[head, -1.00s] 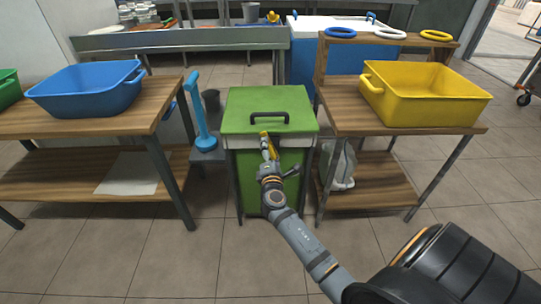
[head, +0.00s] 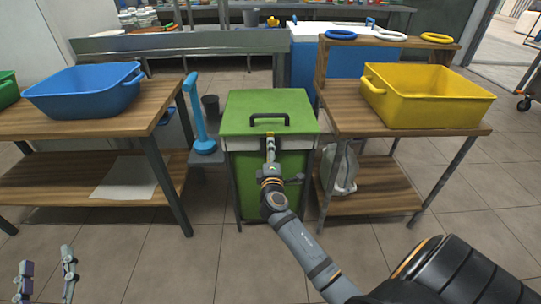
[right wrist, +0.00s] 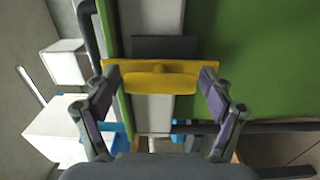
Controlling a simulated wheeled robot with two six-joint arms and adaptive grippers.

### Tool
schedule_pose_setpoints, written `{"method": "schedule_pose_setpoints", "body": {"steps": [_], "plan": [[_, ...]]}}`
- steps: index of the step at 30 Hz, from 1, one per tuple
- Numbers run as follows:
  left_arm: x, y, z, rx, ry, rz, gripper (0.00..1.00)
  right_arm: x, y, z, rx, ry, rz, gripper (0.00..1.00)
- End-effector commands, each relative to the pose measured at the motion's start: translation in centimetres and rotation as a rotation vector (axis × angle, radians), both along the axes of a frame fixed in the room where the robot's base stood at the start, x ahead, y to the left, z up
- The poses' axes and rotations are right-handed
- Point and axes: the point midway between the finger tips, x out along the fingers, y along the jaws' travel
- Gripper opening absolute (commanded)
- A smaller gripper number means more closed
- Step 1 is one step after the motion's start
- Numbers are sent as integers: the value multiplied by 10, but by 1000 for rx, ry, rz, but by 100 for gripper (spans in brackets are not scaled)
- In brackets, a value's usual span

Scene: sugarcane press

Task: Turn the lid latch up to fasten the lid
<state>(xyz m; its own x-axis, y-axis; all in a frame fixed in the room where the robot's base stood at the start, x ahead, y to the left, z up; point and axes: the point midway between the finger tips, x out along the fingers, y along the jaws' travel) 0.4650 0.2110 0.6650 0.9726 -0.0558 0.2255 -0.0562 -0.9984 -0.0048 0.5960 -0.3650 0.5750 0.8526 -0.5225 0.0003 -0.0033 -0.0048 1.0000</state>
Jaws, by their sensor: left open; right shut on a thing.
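The press is a green box with a green lid (head: 247,112) and a black handle (head: 257,120) on top; the lid lies down on the box. The yellow lid latch (right wrist: 160,80) is on the front, at the lid's edge. In the head view it is mostly hidden behind my right gripper (head: 270,143). In the right wrist view my right gripper (right wrist: 160,73) has a fingertip at each end of the latch and is shut on it. My left gripper (head: 48,268) is open and empty at the bottom left, over the floor.
A wooden table with a blue tub (head: 85,92) stands left, and one with a yellow tub (head: 428,98) stands right, close to the press. A blue upright tool (head: 197,115) stands just left of the press. The floor in front is clear.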

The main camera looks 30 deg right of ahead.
Motion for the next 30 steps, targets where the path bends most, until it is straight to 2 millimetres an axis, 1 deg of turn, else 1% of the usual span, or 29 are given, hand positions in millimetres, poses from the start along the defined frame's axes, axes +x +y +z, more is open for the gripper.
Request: {"method": "schedule_pose_setpoints", "body": {"steps": [5,14,15,18,19,30], "plan": [[-1,0,7,0,-27,0,53,0,0,-2,11,-3,0,51],[-1,0,7,0,-29,0,53,0,0,-2,12,-3,0,51],[-1,0,7,0,-29,0,53,0,0,-2,12,-3,0,83],[-1,0,7,0,-28,0,53,0,0,-2,11,-3,0,97],[-1,0,7,0,-28,0,53,0,0,-2,11,-3,0,100],[0,0,6,3,-25,0,53,-2,1,-1,9,-4,0,100]]}}
